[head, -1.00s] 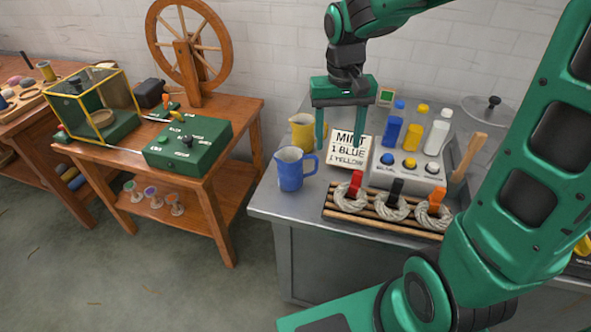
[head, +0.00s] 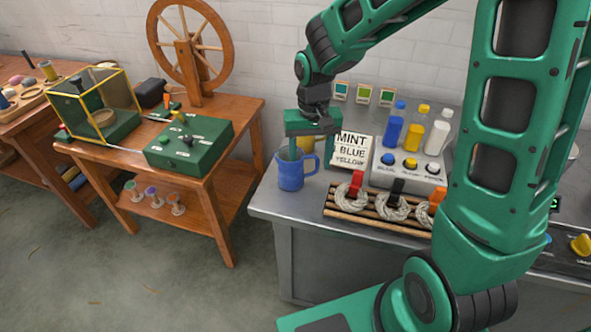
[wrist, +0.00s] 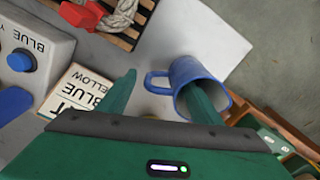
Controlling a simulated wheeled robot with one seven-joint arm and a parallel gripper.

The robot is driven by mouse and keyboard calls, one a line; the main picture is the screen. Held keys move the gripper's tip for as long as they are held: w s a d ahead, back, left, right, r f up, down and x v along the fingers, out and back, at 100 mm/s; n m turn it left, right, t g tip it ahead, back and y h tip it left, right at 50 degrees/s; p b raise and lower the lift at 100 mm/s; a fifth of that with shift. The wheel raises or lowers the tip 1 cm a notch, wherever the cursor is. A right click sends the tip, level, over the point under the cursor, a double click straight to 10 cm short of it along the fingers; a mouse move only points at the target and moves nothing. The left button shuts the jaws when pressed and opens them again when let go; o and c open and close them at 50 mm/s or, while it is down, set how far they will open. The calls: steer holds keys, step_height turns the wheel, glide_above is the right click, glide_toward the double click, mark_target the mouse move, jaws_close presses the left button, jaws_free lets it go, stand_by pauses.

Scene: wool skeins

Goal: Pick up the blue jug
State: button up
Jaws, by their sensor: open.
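The blue jug (head: 291,174) stands upright on the grey metal bench near its left edge, handle toward the right. My green gripper (head: 312,152) is right above it, pointing down, open and empty. In the wrist view, the jug (wrist: 190,70) shows its open mouth, with the right finger over or inside the mouth; I cannot tell how deep. The left finger is outside the jug, beyond the handle (wrist: 150,82), so the handle and near wall lie between the fingers. My gripper partly hides the jug's rim in the head view.
A sign (head: 351,152) reading mint, blue, yellow stands close on the right. A dispenser with bottles (head: 408,172) and a wooden rack of skeins (head: 370,218) are farther right. The bench's left edge is close.

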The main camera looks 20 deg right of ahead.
steer(key=shift+f, duration=1.65)
steer(key=c, duration=1.5)
steer(key=shift+r, duration=0.1)
steer(key=shift+r, duration=1.3)
steer(key=shift+s+a+r, duration=0.1)
steer(key=shift+a+r, duration=0.1)
steer(key=shift+r, duration=0.6)
steer(key=s+a+r, duration=0.2)
steer(key=a+r, duration=0.4)
steer(key=a, duration=0.4)
steer(key=shift+s+a+r, duration=0.3)
steer(key=shift+s+a, duration=0.05)
steer(key=shift+s, duration=0.05)
